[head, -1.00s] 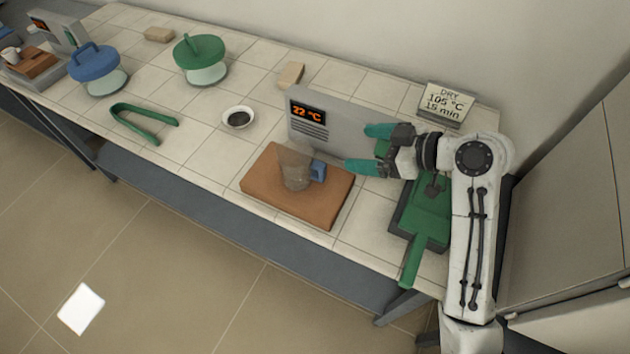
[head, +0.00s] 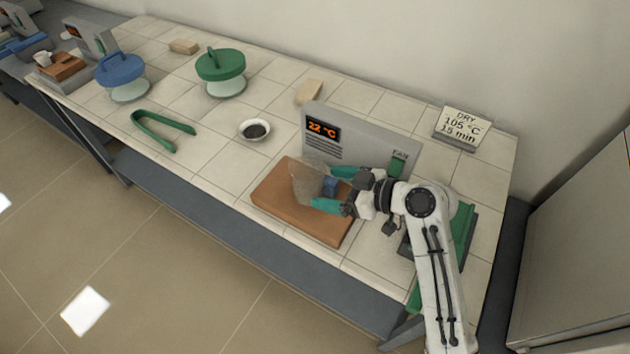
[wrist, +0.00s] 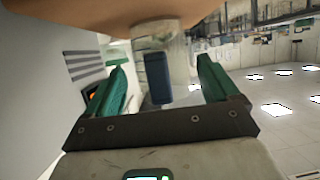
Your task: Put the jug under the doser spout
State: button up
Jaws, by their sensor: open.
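The jug (head: 303,180) is a see-through vessel with a blue handle (head: 329,186), on the brown slab (head: 278,205) in front of the grey unit reading 22 °C. My gripper (head: 330,189) is open, its green fingers either side of the handle. In the wrist view the gripper (wrist: 160,65) has the blue handle (wrist: 157,78) between its fingers, with a gap on both sides, and the jug (wrist: 168,48) beyond it. I cannot pick out a doser spout in these frames.
A grey unit (head: 355,135) stands close behind the jug. A small bowl of dark stuff (head: 255,130), green tongs (head: 158,131), and green (head: 222,72) and blue (head: 122,75) lidded vessels stand left. A green-handled item (head: 462,235) lies right, partly behind my arm.

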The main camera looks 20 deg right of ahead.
jog(key=shift+x, duration=0.8)
jog(key=shift+c, duration=0.2)
jog(key=c, duration=1.1)
jog(key=shift+r, duration=0.15)
jog(key=shift+c, duration=0.2)
